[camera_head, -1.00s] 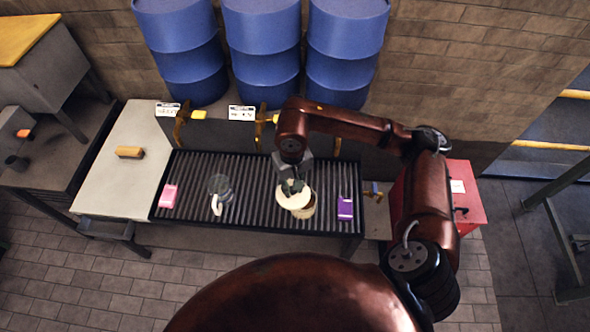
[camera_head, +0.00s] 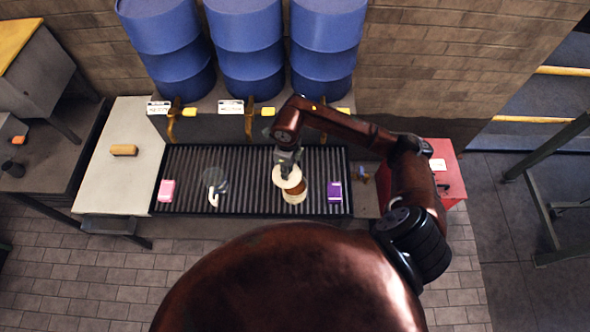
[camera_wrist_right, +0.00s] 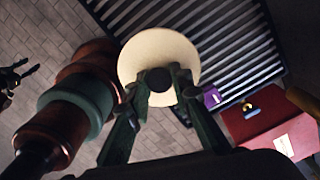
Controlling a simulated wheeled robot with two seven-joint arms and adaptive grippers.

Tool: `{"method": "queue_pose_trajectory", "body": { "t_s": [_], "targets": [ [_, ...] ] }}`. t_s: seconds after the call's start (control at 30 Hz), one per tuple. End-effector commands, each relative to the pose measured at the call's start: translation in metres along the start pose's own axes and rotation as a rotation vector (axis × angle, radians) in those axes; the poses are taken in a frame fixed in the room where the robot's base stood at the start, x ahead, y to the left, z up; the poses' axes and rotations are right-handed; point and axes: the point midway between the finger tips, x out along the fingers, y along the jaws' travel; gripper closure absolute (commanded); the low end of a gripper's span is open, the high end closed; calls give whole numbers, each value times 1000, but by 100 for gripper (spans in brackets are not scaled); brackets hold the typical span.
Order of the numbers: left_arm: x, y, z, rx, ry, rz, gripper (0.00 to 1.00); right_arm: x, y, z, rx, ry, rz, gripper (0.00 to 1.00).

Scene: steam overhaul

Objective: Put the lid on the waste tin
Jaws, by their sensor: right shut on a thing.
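The lid (camera_head: 287,177) is a cream disc with a dark knob, and it shows large in the right wrist view (camera_wrist_right: 152,48). My right gripper (camera_head: 288,157) is shut on its knob, with a finger on either side (camera_wrist_right: 155,82). The waste tin (camera_head: 296,194), round and brown with a pale lower edge, stands on the slatted top just below and behind the lid in the head view. The lid hides part of the tin, and I cannot tell if they touch. My left gripper (camera_wrist_right: 24,72) shows small at the left edge of the right wrist view, its fingers apart and empty.
On the slatted top (camera_head: 240,200) stand a pink pack (camera_head: 166,191), a clear jug with a white handle (camera_head: 213,188) and a purple pack (camera_head: 335,192). Blue drums (camera_head: 245,60) stand behind. A red cabinet (camera_head: 447,170) is at right, a pale bench (camera_head: 115,185) at left.

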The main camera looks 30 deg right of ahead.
Motion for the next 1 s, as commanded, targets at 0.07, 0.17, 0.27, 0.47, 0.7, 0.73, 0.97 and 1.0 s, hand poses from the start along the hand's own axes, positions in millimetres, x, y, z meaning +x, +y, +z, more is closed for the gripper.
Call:
{"method": "queue_pose_trajectory", "body": {
  "t_s": [0.07, 0.17, 0.27, 0.47, 0.7, 0.73, 0.97, 1.0],
  "targets": [
    [-10, 0, -1, 0, -1, 0, 60, 4, -2, -5, 208, 6, 1, 100],
    [-17, -1, 1, -1, -5, 0, 60, 12, -7, -10, 454, 11, -3, 100],
    [-22, 0, 6, -2, -12, 0, 60, 18, -10, -15, 654, 16, -9, 100],
    [-28, 0, 20, -5, -29, 1, 60, 27, -14, -22, 884, 20, -17, 100],
    [-24, 0, 18, -4, -27, 0, 60, 34, -15, -23, 927, 21, -20, 100],
    [-23, 0, 17, -3, -26, 0, 60, 36, -15, -23, 926, 21, -20, 100],
    [-11, 0, 13, -2, -19, 0, 60, 53, -14, -23, 924, 21, -18, 100],
    [-8, 0, 13, -2, -19, 0, 60, 57, -14, -23, 924, 21, -18, 100]
  ]
}}
